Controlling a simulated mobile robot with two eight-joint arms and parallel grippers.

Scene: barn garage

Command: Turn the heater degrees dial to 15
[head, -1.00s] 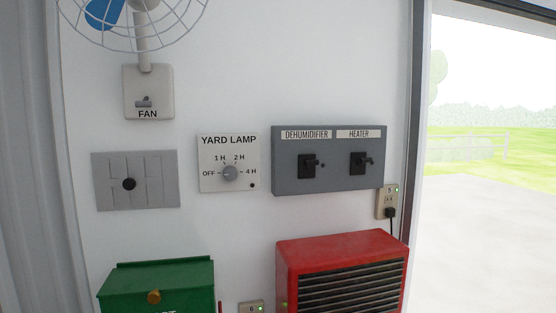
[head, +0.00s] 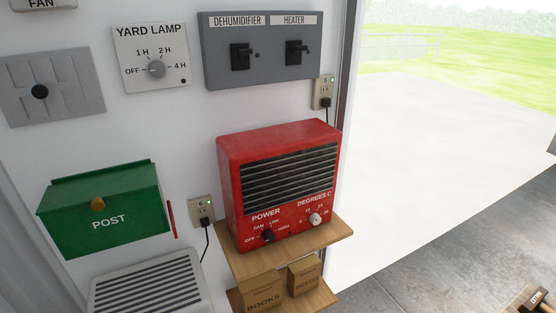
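The red heater (head: 228,165) stands on a wooden shelf on the white wall, with a dark slatted grille on its front. Its white DEGREES C dial (head: 315,219) is at the lower right of the front. The numbers around it are small, and I cannot tell its exact setting. The black POWER dial (head: 267,236) is at the lower left, with OFF, FAN, LOW and HIGH marks. Neither of my grippers shows in the head view.
A grey panel (head: 272,75) with dehumidifier and heater switches is above. A green post box (head: 130,200) hangs left, over a white slatted unit (head: 150,290). Small boxes (head: 262,292) sit on a lower shelf (head: 318,298). An open doorway is right.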

